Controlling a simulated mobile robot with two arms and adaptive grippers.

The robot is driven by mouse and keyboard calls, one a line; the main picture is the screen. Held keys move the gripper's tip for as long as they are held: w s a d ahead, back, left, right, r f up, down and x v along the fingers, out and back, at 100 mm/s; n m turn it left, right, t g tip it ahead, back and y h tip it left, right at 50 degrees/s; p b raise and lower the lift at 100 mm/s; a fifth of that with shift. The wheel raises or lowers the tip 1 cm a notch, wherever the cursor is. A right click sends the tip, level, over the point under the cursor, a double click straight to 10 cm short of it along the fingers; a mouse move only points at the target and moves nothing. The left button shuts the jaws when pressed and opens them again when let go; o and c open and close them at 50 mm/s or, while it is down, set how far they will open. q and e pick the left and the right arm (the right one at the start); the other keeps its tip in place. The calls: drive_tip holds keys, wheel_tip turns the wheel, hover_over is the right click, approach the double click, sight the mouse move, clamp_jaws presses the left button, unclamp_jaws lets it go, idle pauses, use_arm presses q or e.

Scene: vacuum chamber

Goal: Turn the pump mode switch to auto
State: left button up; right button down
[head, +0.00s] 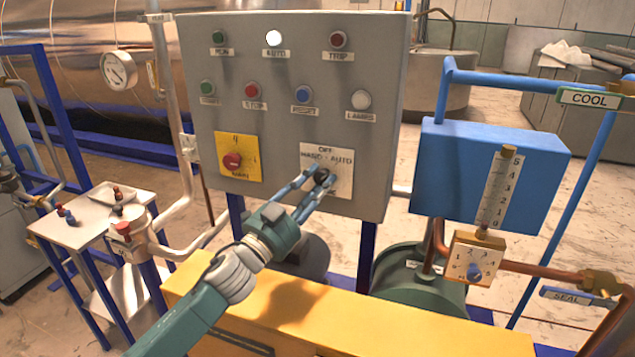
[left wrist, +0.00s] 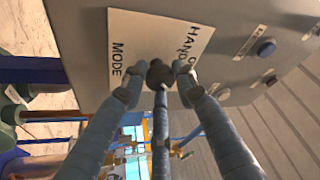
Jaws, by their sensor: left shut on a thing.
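The pump mode switch (head: 321,175) is a small dark knob on a cream plate (head: 341,183) marked OFF, HAND and AUTO, low on the right of the grey panel. My left gripper (head: 312,185) reaches up from the lower left and is shut on the knob. In the left wrist view the dark knob (left wrist: 158,72) sits between the fingertips (left wrist: 157,80), in front of its plate (left wrist: 150,40). The fingers cover part of the knob, so I cannot tell which mark it points to. The AUTO lamp (head: 274,38) glows white. My right gripper is out of view.
The grey panel (head: 290,115) carries several buttons and lamps. A red knob on a yellow plate (head: 238,158) is left of the switch. A yellow cabinet (head: 400,325) lies below my arm. A blue box (head: 480,165) and copper pipes stand at right, a small table (head: 95,228) at left.

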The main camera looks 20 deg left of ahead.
use_arm(q)
drive_tip(key=o, duration=1.1)
drive_tip(key=shift+f+y, duration=0.2)
drive_tip(key=shift+y, duration=0.1)
drive_tip(key=shift+o, duration=0.2)
drive_tip(key=shift+r, duration=0.1)
drive_tip(key=shift+s+a+f, duration=0.15)
drive_tip(key=shift+s+f, duration=0.05)
drive_tip(key=shift+s, duration=0.25)
drive_tip(key=v, duration=1.1)
drive_tip(key=shift+a+f, duration=0.15)
